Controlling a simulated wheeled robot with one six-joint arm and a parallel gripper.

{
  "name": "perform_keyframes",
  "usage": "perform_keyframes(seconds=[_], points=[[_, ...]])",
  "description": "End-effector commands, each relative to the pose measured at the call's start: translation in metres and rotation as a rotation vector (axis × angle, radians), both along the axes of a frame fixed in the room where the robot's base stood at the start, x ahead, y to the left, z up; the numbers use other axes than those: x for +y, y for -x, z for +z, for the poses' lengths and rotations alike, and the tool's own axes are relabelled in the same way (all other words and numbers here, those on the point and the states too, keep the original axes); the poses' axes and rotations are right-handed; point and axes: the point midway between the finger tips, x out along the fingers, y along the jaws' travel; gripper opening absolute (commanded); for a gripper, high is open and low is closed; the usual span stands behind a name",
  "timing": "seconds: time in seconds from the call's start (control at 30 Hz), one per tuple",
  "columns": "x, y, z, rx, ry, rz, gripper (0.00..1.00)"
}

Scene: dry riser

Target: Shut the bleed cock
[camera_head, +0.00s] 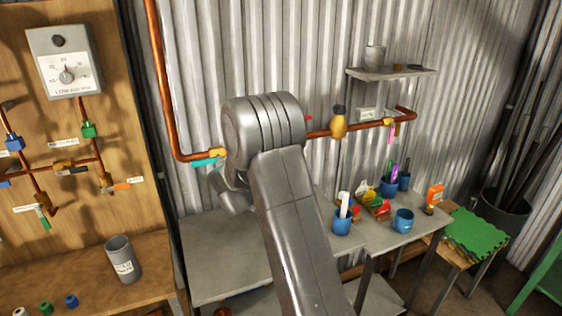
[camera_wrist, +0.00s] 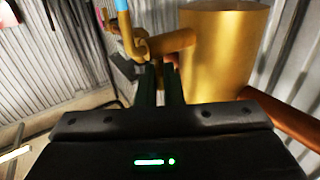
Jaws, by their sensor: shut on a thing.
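In the wrist view a small brass cock (camera_wrist: 176,41) stands out from the side of a large brass cylinder (camera_wrist: 226,45). I take it to be the bleed cock. A brass stem (camera_wrist: 128,32) rises from it to a blue end at the top edge. My gripper (camera_wrist: 160,70) has its two dark fingers close together at the cock, shut on a part of it. The fingers hide the gripped part, and its exact turn is unclear. In the head view my arm hides my gripper and this stretch of pipe.
A copper pipe (camera_head: 364,125) runs along the corrugated wall, with a cyan-handled valve (camera_head: 209,161), a brass fitting (camera_head: 338,123) and a pink-handled valve (camera_head: 391,131). A shelf (camera_head: 420,72) is above. Below, a table (camera_head: 385,238) carries blue cups. A wooden valve board (camera_head: 105,215) is left.

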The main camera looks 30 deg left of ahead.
Motion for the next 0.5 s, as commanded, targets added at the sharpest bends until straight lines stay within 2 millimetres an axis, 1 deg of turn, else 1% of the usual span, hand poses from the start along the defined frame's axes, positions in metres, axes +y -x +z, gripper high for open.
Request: perform_keyframes(seconds=[0.03,0.2,0.5], points=[[0.0026,-0.0008,0.0032,-0.002,-0.002,-0.043,0.0],[0.0047,-0.0015,0.0019,-0.003,-0.001,-0.185,0.0],[0.0065,-0.0027,0.0013,-0.004,-0.001,-0.365,0.0]])
